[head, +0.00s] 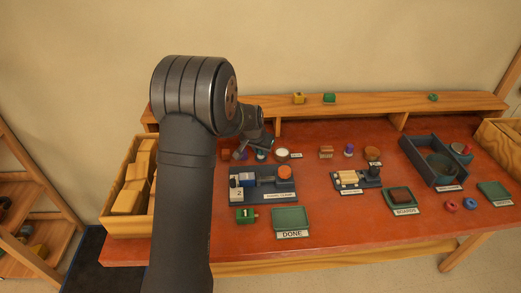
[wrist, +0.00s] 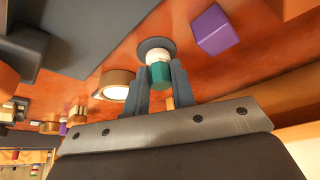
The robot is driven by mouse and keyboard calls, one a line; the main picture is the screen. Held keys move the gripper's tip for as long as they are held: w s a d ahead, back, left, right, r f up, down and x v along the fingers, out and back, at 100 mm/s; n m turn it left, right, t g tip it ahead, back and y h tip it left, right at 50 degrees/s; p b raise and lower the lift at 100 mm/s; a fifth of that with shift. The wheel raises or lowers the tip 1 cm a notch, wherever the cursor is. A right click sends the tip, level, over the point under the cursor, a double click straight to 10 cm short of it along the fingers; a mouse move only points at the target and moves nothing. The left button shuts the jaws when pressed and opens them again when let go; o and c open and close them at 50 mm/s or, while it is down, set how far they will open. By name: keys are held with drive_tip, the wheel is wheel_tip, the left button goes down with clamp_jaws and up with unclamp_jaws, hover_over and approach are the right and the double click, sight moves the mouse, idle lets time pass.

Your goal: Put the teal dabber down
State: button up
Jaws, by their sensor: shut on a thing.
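The teal dabber (wrist: 159,72) is between my two fingers in the wrist view. It has a teal body, a white band and a dark round disc (wrist: 155,46) at its far end. My gripper (wrist: 160,78) is shut on the teal body. In the head view my gripper (head: 260,143) is at the back left of the red table, and a bit of the dabber (head: 261,155) shows below it. My arm hides part of this area. I cannot tell whether the disc touches the table.
A purple block (wrist: 213,29) and a white-topped round pot (wrist: 116,91) are close to the dabber. A clamp fixture (head: 263,187) stands in front. A green DONE tray (head: 290,213), a blue crate (head: 412,152) and a wooden bin (head: 125,222) are farther off. A raised shelf (head: 365,106) runs behind.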

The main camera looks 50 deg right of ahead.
drive_tip(key=shift+f, duration=0.15)
drive_tip(key=o, duration=1)
drive_tip(key=shift+c, duration=0.2)
drive_tip(key=v, duration=1.2)
drive_tip(key=shift+r, duration=0.25)
